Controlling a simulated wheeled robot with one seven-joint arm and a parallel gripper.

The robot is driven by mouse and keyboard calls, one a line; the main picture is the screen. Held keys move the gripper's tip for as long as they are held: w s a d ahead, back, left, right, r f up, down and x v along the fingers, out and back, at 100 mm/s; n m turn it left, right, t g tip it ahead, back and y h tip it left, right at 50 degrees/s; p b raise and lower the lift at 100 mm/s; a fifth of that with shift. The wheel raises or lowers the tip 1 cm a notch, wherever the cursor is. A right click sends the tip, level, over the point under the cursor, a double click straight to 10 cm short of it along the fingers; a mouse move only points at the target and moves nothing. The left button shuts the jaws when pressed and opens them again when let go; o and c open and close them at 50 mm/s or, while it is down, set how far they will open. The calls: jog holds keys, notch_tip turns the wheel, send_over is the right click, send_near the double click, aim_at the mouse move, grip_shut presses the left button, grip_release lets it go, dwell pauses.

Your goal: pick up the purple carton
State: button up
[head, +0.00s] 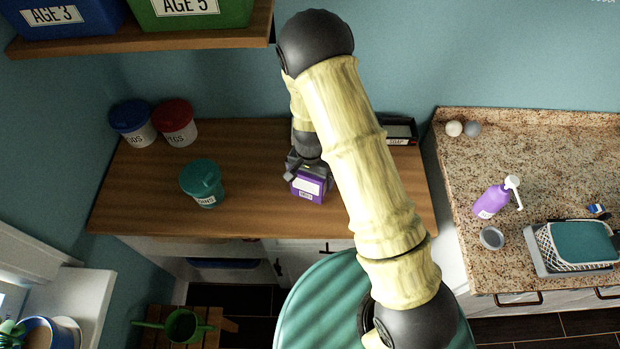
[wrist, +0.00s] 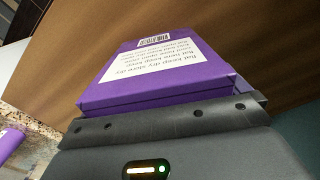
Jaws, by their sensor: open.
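The purple carton (head: 308,187) with a white label stands on the wooden counter in the head view. In the wrist view the carton (wrist: 160,85) fills the middle, its label and barcode facing the camera. My gripper (head: 306,167) is at the carton, its dark body just behind and above it. In the wrist view a dark gripper edge (wrist: 170,120) lies across the near side of the carton. The jaws are open. Whether they touch the carton is hidden.
A teal canister (head: 203,182) stands to the left on the wooden counter (head: 255,215), with blue (head: 133,122) and red (head: 175,122) lidded tubs behind it. A dark tray (head: 400,131) lies at the back right. A wooden shelf (head: 150,38) overhangs the upper left.

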jog(key=shift+w, duration=0.1)
jog(key=c, duration=1.1)
jog(key=shift+r, duration=0.15)
jog(key=shift+c, duration=0.2)
jog(key=shift+a+r, duration=0.1)
jog(key=shift+r, duration=0.15)
notch_tip(320, 180, up, 9)
jog(key=shift+r+b, duration=0.15)
jog(key=shift+b, duration=1.1)
